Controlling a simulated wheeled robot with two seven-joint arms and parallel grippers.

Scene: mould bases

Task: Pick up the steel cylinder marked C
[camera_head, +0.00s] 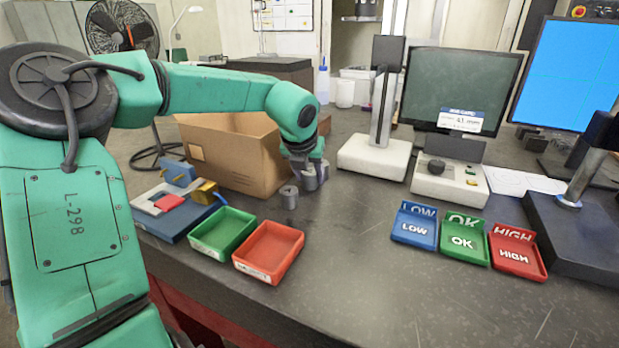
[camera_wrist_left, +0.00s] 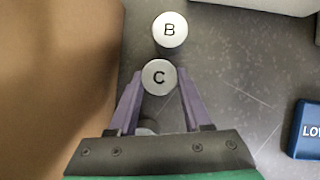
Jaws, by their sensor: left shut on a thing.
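The steel cylinder marked C (camera_wrist_left: 159,77) is upright between the two fingers of my left gripper (camera_wrist_left: 158,88), which is shut on it; the letter faces up. The steel cylinder marked B (camera_wrist_left: 170,30) stands just beyond it, close by. Part of another cylinder (camera_wrist_left: 147,127) shows below the fingers, mostly hidden by the gripper. In the head view my left gripper (camera_head: 311,180) is low by the cardboard box, with a grey cylinder (camera_head: 289,197) standing to its left. I cannot tell whether C touches the table. My right gripper is not in view.
The cardboard box (camera_head: 228,160) stands close on the left of the gripper. Green (camera_head: 222,250) and red (camera_head: 255,268) trays lie nearer me. Blue LOW (camera_head: 415,240), green OK (camera_head: 463,256) and red HIGH (camera_head: 520,274) trays are at right. The table between them is clear.

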